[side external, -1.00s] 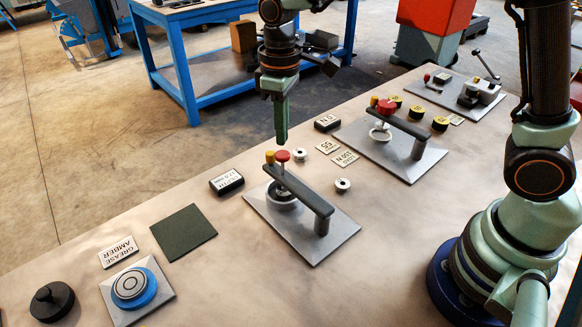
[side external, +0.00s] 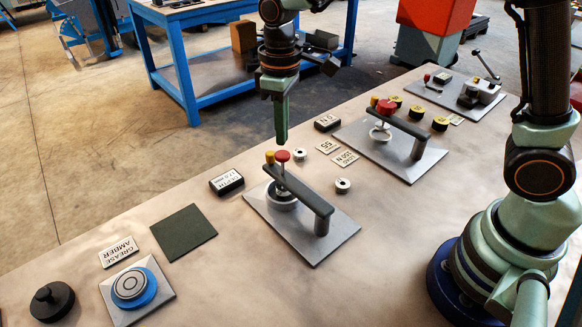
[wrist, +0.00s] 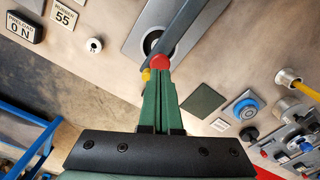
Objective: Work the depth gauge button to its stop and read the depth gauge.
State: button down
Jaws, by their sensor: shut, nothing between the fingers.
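The nearer gauge fixture has a grey plate (side external: 325,247), a dark arm (side external: 305,195) reaching over a round cup, and a red button (side external: 283,155) beside a yellow knob (side external: 269,157). My gripper (side external: 282,141) is shut and empty, pointing straight down just above the red button. In the wrist view the fingertips (wrist: 157,73) end right at the red button (wrist: 160,62), with the yellow knob (wrist: 146,75) to the left. I cannot tell whether they touch. A black depth readout (side external: 227,182) lies left of the plate; its small digits look like 17.0 mm.
A preload readout (wrist: 24,28) shows 0 N in the wrist view, near a rubber 55 label (wrist: 64,15). A similar fixture (side external: 390,140) stands farther back. A green pad (side external: 184,232) and a blue round button (side external: 130,286) are at front left.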

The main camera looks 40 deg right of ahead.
aim_at(282, 154)
jog(key=shift+f, duration=0.2)
jog(key=shift+f, duration=2.05)
dwell(0.4)
jog(key=shift+r, duration=1.55)
